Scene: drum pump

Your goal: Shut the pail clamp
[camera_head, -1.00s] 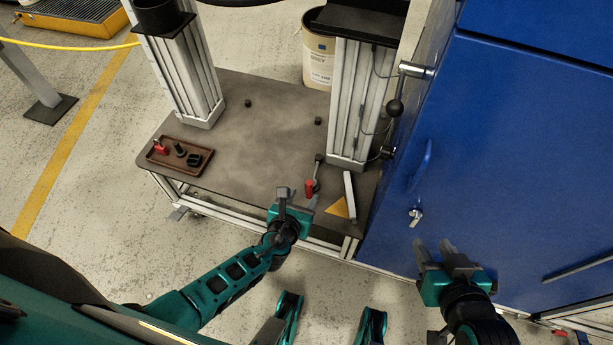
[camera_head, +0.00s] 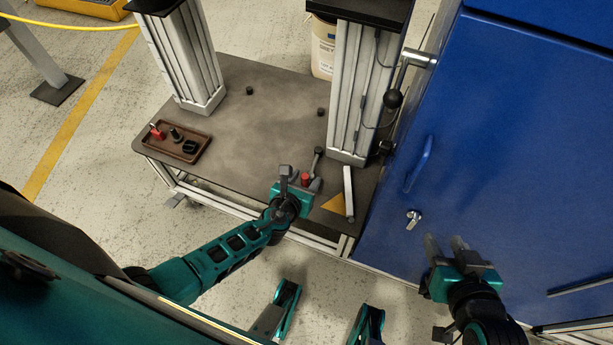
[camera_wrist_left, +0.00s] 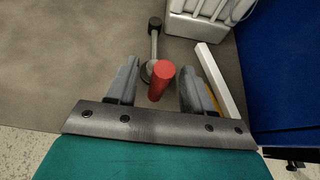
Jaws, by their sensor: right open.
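The pail clamp stands near the front edge of the grey-brown table, with a red handle (camera_head: 305,179) and a grey arm ending in a black tip (camera_head: 318,151). In the left wrist view the red handle (camera_wrist_left: 161,83) points up towards the camera, and the black-tipped arm (camera_wrist_left: 154,42) reaches away behind it. My left gripper (camera_head: 301,180) is open, with its fingers on either side of the red handle; gaps show on both sides in the left wrist view (camera_wrist_left: 160,85). My right gripper (camera_head: 445,240) is open and empty before the blue cabinet.
A white bar (camera_head: 348,188) and a yellow triangular plate (camera_head: 334,204) lie right of the clamp. A metal column (camera_head: 356,105) stands behind it. A brown tray (camera_head: 195,154) with small parts sits at left. The blue cabinet (camera_head: 510,150) bounds the right. The table's middle is mostly clear.

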